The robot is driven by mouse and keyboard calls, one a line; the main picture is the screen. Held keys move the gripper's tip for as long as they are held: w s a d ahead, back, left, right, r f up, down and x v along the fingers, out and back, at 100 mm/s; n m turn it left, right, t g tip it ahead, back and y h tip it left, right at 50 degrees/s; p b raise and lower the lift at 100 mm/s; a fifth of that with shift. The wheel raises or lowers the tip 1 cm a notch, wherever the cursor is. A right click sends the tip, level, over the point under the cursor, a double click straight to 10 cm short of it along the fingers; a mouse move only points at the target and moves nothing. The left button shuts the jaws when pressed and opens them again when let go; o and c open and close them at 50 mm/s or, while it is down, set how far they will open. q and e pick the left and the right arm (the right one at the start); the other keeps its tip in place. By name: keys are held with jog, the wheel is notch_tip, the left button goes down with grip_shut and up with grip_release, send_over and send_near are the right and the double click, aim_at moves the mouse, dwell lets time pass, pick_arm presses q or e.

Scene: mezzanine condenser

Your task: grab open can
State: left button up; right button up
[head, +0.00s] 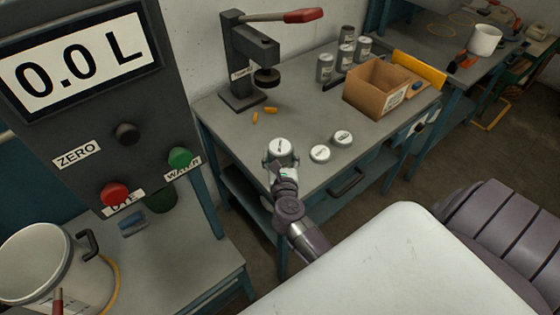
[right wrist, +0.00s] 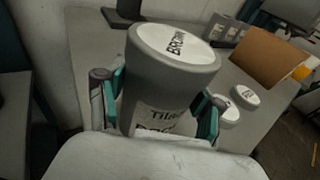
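A grey can with a white top marked "BROWN" (head: 281,147) stands near the front left of the workbench. In the right wrist view the same can (right wrist: 172,75) fills the space between the fingers, and its pale label is partly readable. My right gripper (head: 281,160) has one finger on each side of the can. I cannot tell whether the can is lifted. My left gripper is not in view.
Two white-topped round pieces (head: 320,153) (head: 342,138) lie right of the can. Behind are a lever press (head: 243,62), small orange pieces (head: 271,110), several grey cans (head: 324,68) and a cardboard box (head: 376,90). A dispenser panel (head: 95,120) and white bucket (head: 35,262) are at left.

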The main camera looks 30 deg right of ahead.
jog(key=c, duration=0.8)
grip_shut()
jog(key=shift+r, duration=0.1)
